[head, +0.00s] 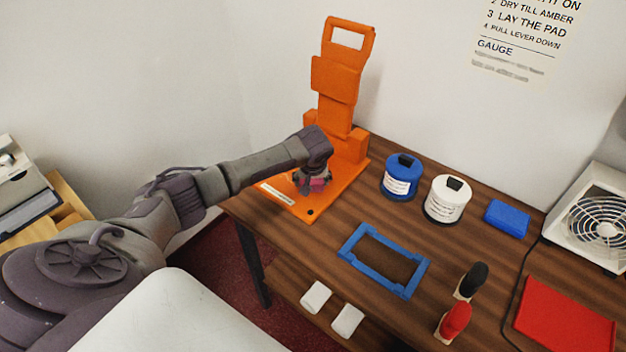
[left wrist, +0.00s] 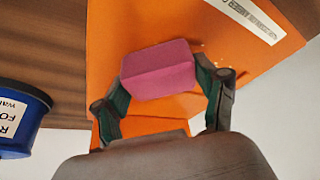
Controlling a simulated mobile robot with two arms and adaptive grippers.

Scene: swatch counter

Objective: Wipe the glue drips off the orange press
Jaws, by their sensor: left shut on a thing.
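The orange press (head: 337,85) stands at the table's back left corner, its lever upright and its flat base toward the front. My left gripper (head: 311,184) is low over the base, shut on a pink block (head: 319,184). In the left wrist view the pink block (left wrist: 158,70) sits between both fingers, above the orange base (left wrist: 120,30). Whether it touches the base I cannot tell. A few small pale specks show on the base beside the block, too small to identify. A white label strip and a dark spot are on the base. My right gripper is not in view.
On the wooden table (head: 470,250) are a blue pot (head: 400,181), a white pot (head: 446,203), a blue block (head: 507,218), a blue frame (head: 353,240), black and red-handled tools, a red pad (head: 565,318) and a fan (head: 590,217). Two white pieces lie near the front edge.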

